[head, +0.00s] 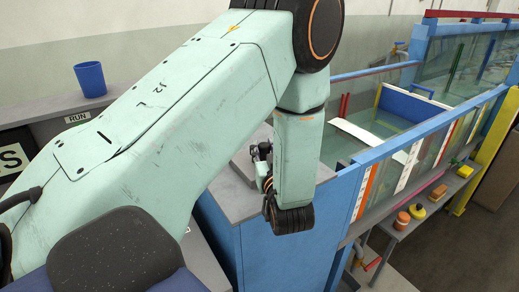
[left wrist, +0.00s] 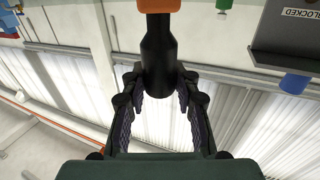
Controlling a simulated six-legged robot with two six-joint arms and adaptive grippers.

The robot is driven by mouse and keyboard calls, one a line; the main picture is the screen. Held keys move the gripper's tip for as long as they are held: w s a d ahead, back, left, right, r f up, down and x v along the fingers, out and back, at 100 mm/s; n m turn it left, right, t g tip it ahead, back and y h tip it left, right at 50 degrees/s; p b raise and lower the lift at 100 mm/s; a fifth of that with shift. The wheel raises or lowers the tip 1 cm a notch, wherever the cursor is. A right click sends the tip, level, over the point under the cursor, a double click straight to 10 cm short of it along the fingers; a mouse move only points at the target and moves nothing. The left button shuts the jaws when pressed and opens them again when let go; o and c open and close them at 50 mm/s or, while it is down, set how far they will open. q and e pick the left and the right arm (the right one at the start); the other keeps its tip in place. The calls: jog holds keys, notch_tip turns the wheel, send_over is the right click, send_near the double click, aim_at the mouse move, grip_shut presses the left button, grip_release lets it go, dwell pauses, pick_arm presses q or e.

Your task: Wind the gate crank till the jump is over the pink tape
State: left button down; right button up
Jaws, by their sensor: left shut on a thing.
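My left gripper (head: 262,165) shows in the head view at the near end of the flume, partly hidden behind my own arm. In the left wrist view its two fingers (left wrist: 158,82) are shut on a black handle (left wrist: 158,48), which looks like the crank's grip. An orange part (left wrist: 159,5) sits beyond the handle. The rest of the crank is hidden. The glass flume (head: 425,150) runs away to the upper right, with upright coloured strips on its side, one of them orange-red (head: 369,182). My right gripper is not in view.
A blue cup (head: 90,79) stands on the grey counter at the left. A yellow post (head: 487,155) stands at the right.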

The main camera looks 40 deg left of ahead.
pick_arm(q)
jog(key=c, duration=1)
grip_release()
jog(key=shift+w+d, duration=0.2)
jog(key=shift+w, duration=0.05)
jog(key=shift+s+a, duration=0.1)
notch_tip(320, 180, up, 9)
jog(key=shift+s+r, duration=0.1)
jog(key=shift+r, duration=0.35)
jog(key=shift+w, duration=0.2)
jog(key=shift+s, duration=0.15)
